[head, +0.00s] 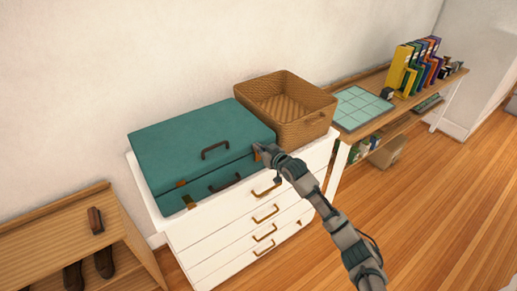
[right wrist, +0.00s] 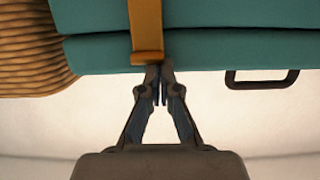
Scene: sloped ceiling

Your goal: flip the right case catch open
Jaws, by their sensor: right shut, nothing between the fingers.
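A teal case (head: 190,150) lies on a white chest of drawers, with copper-coloured pieces of its left catch (head: 182,183) showing at the front. The right case catch (right wrist: 147,40) is an orange strap with a thicker end across the case seam in the right wrist view. In the head view it is mostly hidden by my right gripper (head: 264,151). That gripper (right wrist: 160,72) is shut and empty, its fingertips right at the thick end of the catch. Whether they touch it I cannot tell. My left gripper is not in view.
A wicker basket (head: 305,125) stands right of the case, close to my gripper. A dark handle (right wrist: 262,79) sticks out from the case beside the catch. The white chest (head: 225,240) has drawer handles below. A wooden shelf with binders stands at the right.

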